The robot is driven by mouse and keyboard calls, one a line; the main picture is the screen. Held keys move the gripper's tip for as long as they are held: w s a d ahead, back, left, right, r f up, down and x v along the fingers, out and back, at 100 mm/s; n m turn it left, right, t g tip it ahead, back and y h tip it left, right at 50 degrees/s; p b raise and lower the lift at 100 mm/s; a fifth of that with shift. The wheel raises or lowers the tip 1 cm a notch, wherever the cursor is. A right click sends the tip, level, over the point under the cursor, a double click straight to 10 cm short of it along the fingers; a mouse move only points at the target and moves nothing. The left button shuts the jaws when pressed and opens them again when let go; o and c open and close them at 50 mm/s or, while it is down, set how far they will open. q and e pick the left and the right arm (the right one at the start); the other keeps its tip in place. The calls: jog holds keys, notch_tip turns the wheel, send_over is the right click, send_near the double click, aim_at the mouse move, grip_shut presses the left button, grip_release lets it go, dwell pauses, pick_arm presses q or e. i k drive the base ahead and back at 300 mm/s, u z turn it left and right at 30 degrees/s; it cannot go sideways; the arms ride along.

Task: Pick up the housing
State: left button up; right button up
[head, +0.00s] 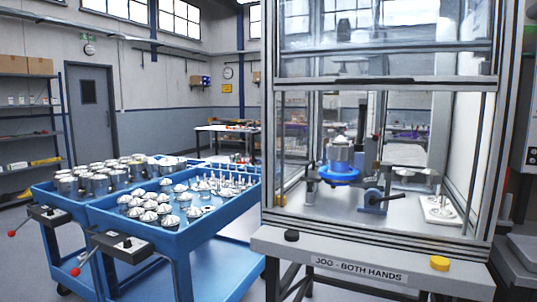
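Several silver cylindrical parts (98,184), which look like housings, stand close together on the rear left blue cart. Several silver dome-topped parts (169,222) stand spread over the nearer blue cart. Another silver part (340,152) sits upright on a blue round fixture (340,174) inside the framed machine. I cannot tell which of these is the housing meant. Neither of my grippers is in view.
The two blue carts stand side by side, with a raised rim (196,236) on the nearer one. The machine has an upright metal frame and a front ledge (370,271) with a black and a yellow button (440,263). Shelves (30,120) stand far left.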

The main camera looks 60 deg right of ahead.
aim_at(340, 153)
jog(key=z, duration=0.4)
jog(key=i, duration=1.35)
jog(key=z, duration=1)
